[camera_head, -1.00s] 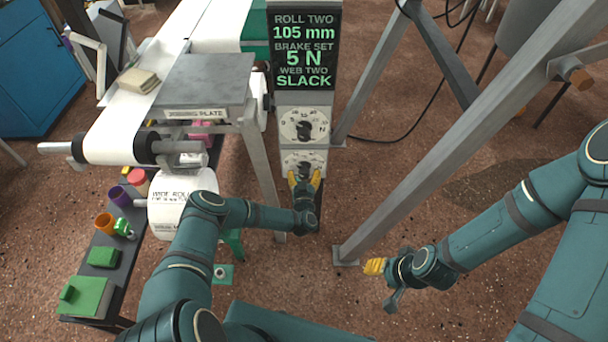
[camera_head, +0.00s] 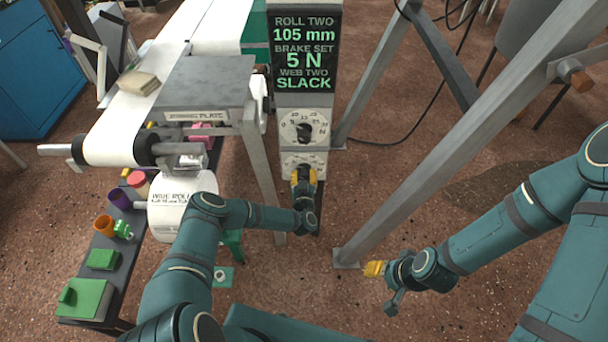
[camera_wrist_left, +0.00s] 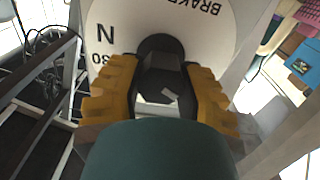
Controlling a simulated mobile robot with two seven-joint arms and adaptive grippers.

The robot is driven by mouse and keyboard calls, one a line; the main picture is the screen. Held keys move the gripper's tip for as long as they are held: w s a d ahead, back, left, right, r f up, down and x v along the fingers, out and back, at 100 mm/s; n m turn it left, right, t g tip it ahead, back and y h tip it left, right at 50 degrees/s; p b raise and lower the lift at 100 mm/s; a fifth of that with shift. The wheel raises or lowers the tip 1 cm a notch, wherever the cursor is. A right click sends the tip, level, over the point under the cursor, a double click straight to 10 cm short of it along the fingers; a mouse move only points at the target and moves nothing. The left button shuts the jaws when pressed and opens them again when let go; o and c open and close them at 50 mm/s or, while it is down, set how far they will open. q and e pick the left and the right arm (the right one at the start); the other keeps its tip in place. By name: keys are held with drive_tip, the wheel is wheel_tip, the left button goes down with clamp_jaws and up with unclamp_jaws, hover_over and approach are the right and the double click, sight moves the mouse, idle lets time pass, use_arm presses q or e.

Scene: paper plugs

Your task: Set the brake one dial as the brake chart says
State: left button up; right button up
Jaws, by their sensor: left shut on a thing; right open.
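A post carries two round white dials with black knobs. My left gripper (camera_head: 304,175) is at the lower dial (camera_head: 290,162), its yellow fingers shut on the knob. In the left wrist view the fingers (camera_wrist_left: 160,95) close around the black knob (camera_wrist_left: 160,68). The white dial face (camera_wrist_left: 215,45) there shows "N", "30" and part of the word "BRAKE", upside down; the pointer setting cannot be read. The upper dial (camera_head: 290,130) is free. A display (camera_head: 305,50) above reads roll two 105 mm, brake set 5 N, web two slack. My right gripper (camera_head: 375,269) is open and empty, low at right.
A dark bench (camera_head: 128,262) holds cups and green blocks. A slanted metal frame leg (camera_head: 440,170) rises right of the post. The floor between this leg and the post is open.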

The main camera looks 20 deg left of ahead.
use_arm(q)
drive_tip(key=m, duration=0.2)
drive_tip(key=m+p, duration=0.1)
drive_tip(key=shift+w+d+r+m+p, duration=0.1)
drive_tip(key=shift+d+r+m+p, duration=0.1)
drive_tip(key=shift+m+p, duration=0.15)
drive_tip(key=m, duration=0.4)
drive_tip(key=shift+f+m, duration=0.1)
drive_tip(key=shift+m, duration=0.15)
drive_tip(key=m, duration=0.4)
drive_tip(key=shift+w+f+m, duration=0.1)
drive_tip(key=shift+f+m, duration=0.05)
drive_tip(key=shift+m, duration=0.15)
drive_tip(key=m+b, duration=0.1)
drive_tip(key=m, duration=0.3)
drive_tip(key=shift+m+b, duration=0.3)
drive_tip(key=shift+b, duration=0.1)
drive_tip(key=o, duration=1.2)
drive_tip(key=shift+f, duration=0.1)
